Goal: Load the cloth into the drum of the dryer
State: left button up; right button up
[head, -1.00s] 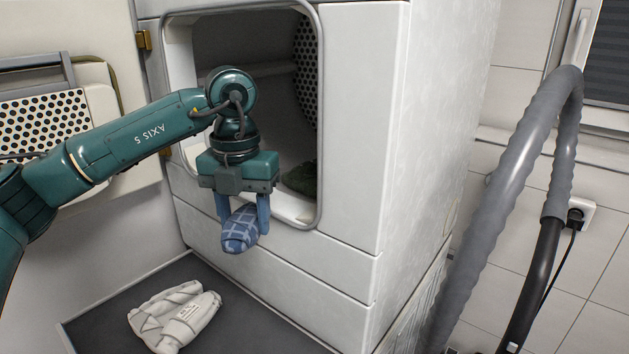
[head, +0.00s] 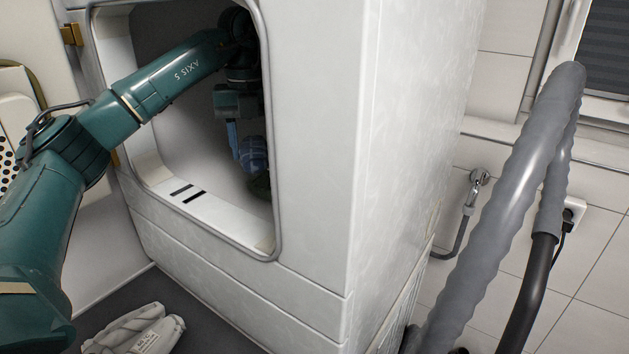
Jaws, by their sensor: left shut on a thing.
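The white dryer (head: 315,130) stands in the middle with its drum opening (head: 195,160) uncovered. My left arm reaches in through the opening. My left gripper (head: 250,152) is inside the drum, shut on the blue patterned cloth (head: 253,155), and points down. Part of the gripper is in shadow, and its right side is close to the opening's right rim. A dark green cloth (head: 261,185) lies in the drum just below the blue cloth; I cannot tell whether they touch. A white cloth (head: 135,332) lies on the dark mat below the dryer. My right gripper is not in view.
The opening's rim (head: 270,120) surrounds my left arm. The open door (head: 12,110) stands at the far left. A thick grey hose (head: 505,200) hangs at the right, in front of the tiled wall. The dark mat (head: 105,305) lies on the floor.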

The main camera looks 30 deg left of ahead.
pick_arm(q)
jog(key=shift+w+f, duration=0.15)
jog(key=shift+f, duration=0.1)
jog(key=f+b, duration=0.1)
jog(key=f, duration=0.3)
jog(key=shift+s, duration=0.2)
jog(key=shift+f, duration=2.55)
jog(key=shift+f+b, duration=0.4)
jog(key=shift+f, duration=0.15)
jog(key=shift+f, duration=0.1)
jog(key=o, duration=1)
